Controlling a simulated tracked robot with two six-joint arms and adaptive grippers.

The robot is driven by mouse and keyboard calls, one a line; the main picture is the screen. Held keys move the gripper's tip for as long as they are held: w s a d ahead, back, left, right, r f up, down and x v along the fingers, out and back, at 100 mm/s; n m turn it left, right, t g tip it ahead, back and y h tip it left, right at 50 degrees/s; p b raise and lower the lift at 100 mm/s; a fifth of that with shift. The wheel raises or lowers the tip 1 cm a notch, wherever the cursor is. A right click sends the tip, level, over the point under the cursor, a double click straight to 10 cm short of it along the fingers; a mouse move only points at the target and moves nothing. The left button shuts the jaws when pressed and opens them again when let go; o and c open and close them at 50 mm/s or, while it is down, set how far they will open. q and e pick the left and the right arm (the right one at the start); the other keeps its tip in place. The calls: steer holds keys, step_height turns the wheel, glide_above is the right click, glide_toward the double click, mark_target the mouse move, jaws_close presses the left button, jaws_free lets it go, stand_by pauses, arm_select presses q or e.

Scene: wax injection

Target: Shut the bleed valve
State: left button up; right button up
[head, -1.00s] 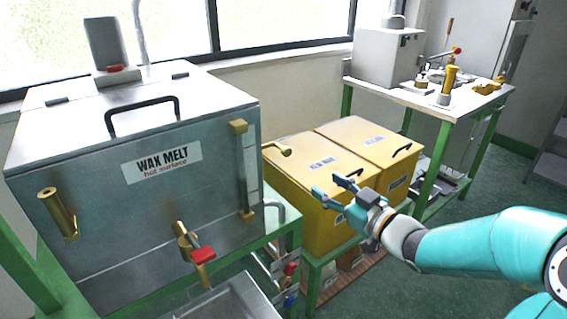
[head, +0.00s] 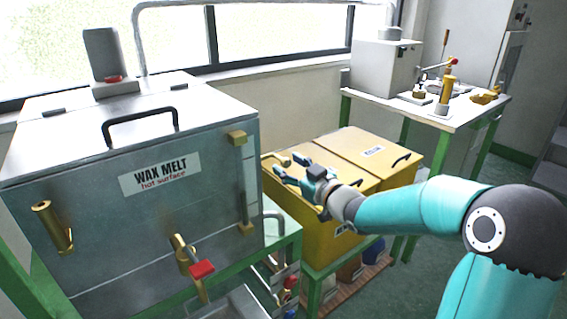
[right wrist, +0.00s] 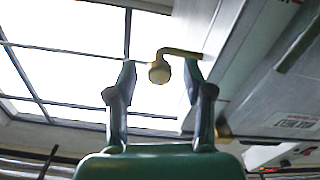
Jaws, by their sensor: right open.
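The grey wax melt tank (head: 90,215) stands at left. A brass lever with a round end (head: 284,160), likely the bleed valve, sticks out near the top of the tank's sight gauge. My right gripper (head: 287,167) is open and empty at that lever's end. Another valve with a red handle (head: 202,269) sits low on the tank front. My left gripper is not in view.
Yellow bins (head: 368,150) stand on a green-framed stand right of the tank, below my right arm. A brass fitting (head: 52,226) juts from the tank's left front. A white-topped bench (head: 390,102) with brass tools stands at the back right.

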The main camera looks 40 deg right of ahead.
steer(key=shift+w+d, duration=0.1)
steer(key=shift+w, duration=1.05)
